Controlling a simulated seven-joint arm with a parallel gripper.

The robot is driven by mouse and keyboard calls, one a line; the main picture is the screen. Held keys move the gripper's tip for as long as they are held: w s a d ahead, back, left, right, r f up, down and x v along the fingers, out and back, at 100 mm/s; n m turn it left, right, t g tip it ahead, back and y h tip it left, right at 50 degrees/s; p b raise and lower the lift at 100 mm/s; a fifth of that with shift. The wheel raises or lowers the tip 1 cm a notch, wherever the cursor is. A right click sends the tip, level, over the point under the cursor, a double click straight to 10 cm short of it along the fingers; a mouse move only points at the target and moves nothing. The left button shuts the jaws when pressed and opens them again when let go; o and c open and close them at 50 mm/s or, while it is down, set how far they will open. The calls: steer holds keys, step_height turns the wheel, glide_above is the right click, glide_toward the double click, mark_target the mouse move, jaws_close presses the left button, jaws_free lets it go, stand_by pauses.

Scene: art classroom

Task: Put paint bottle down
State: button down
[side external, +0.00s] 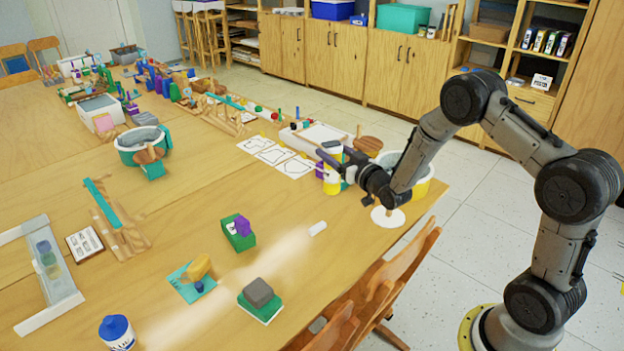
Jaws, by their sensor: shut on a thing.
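My gripper (345,167) is at the right part of the long wooden table, reaching in from the right. It is shut on a paint bottle (332,186) that looks white and yellow and stands about upright. My dark fingers cover the middle of the bottle. I cannot tell whether the bottle's base touches the table. Another bottle, white with a blue cap (117,333), stands at the table's near left edge.
A white tub with yellow (425,187) stands just right of my gripper, and a white disc (387,217) lies before it. White sheets (273,155) and a white tray (318,136) lie behind. The tabletop (345,240) in front is mostly clear. Wooden chairs (385,285) stand at the near edge.

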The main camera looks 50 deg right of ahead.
steer(key=w+d+f, duration=0.2)
steer(key=w+f, duration=0.8)
steer(key=f, duration=0.1)
steer(key=shift+d, duration=0.25)
steer(key=shift+w+f, duration=0.1)
steer(key=shift+f, duration=0.1)
steer(key=shift+c, duration=0.3)
jaws_free()
steer(key=shift+f, duration=0.2)
